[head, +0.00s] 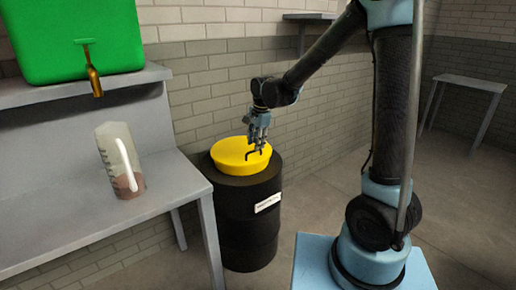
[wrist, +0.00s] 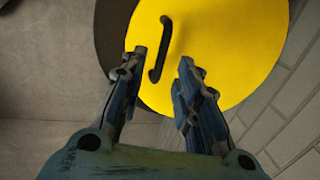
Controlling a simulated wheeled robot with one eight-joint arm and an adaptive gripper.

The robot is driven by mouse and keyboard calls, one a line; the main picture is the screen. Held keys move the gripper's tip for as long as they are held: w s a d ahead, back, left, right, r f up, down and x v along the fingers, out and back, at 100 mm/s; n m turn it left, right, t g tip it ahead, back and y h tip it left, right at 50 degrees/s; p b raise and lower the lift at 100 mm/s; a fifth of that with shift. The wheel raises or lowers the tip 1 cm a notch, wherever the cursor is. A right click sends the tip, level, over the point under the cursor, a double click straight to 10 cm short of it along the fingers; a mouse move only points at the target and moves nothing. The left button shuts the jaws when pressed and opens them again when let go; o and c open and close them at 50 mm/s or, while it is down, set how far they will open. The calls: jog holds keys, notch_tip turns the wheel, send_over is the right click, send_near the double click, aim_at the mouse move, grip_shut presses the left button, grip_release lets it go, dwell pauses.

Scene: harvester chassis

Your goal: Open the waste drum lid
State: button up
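The waste drum (head: 246,225) is black with a white label and stands on the floor right of the grey bench. Its yellow round lid (head: 231,158) lies on top and looks closed. A black bar handle (head: 256,153) sits on the lid. In the wrist view the yellow lid (wrist: 225,50) fills the upper middle, with the handle (wrist: 160,52) ahead of and between the fingertips. My gripper (head: 260,138) is above the lid at the handle. Its two fingers (wrist: 163,58) are apart, with nothing clearly held. I cannot tell whether they touch the handle.
A grey bench (head: 60,215) holds a measuring jug (head: 119,160) with brownish contents. A green container (head: 75,35) with a brass tap (head: 92,70) stands on the shelf above. A brick wall is close behind the drum. The floor at the right is clear, with a small table (head: 470,83) farther back.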

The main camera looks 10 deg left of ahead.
jog(key=shift+w+a+f, duration=0.1)
jog(key=shift+f, duration=0.6)
jog(key=shift+w+a+f, duration=0.1)
jog(key=shift+f, duration=0.6)
jog(key=shift+c, duration=0.2)
grip_shut()
jog(key=shift+d, duration=0.4)
jog(key=shift+a+r, duration=0.1)
jog(key=shift+a, duration=0.2)
jog(key=c, duration=0.6)
grip_release()
jog(key=shift+r, duration=0.15)
jog(key=o, duration=0.6)
jog(key=shift+a, duration=0.15)
